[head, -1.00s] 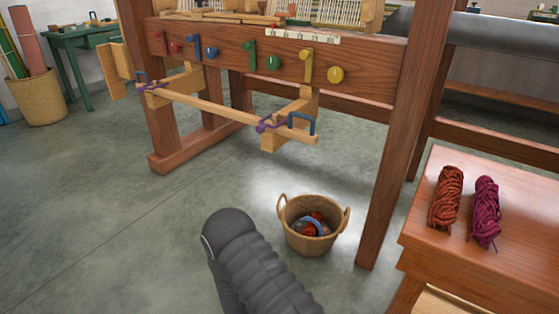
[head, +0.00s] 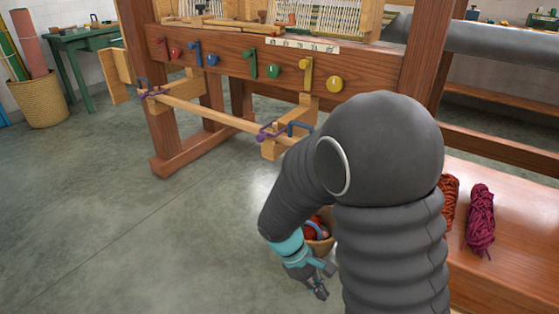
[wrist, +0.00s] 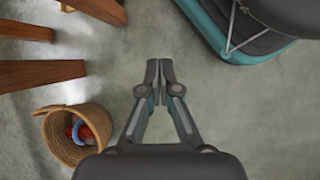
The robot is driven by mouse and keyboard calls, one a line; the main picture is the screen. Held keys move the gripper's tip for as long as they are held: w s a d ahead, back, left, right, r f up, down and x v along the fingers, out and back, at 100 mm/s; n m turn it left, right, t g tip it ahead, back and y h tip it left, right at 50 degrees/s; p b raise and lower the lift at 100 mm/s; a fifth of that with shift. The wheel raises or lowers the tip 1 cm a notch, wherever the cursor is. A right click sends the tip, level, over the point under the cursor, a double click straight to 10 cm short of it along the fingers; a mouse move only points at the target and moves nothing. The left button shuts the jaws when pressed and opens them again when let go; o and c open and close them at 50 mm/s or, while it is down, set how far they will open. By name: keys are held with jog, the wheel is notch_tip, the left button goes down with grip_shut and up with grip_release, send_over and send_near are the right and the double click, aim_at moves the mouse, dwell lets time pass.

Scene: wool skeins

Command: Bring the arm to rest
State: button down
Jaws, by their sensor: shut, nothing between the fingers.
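My gripper (head: 321,281) hangs low over the floor in the head view, at the end of my dark ribbed arm, with its fingers close together. In the wrist view my gripper (wrist: 159,72) is shut and empty, with bare grey floor beyond its tips. My arm bends across the middle of the head view. It hides most of the wicker basket and part of the bench.
The wicker basket (wrist: 98,122) with wool in it stands left of my gripper in the wrist view. A red-brown skein (head: 449,200) and a magenta skein (head: 480,216) lie on the wooden bench (head: 515,225). The loom (head: 375,62) stands behind. Floor at left is clear.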

jog(key=s+d+r+m+t+y+p, duration=0.1)
jog(key=s+d+r+m+t+y, duration=0.1)
jog(key=r, duration=0.7)
jog(key=s+d+r+m+t+y+p, duration=0.1)
jog(key=s+d+r+m+t+p, duration=0.1)
jog(key=r, duration=0.8)
jog(key=s+d+r+m+t+y+p, duration=0.2)
jog(key=s+r+m+t, duration=0.2)
jog(key=r, duration=0.5)
jog(key=shift+s+r+m+y, duration=0.3)
jog(key=shift+s+m, duration=0.15)
jog(key=shift+m, duration=0.45)
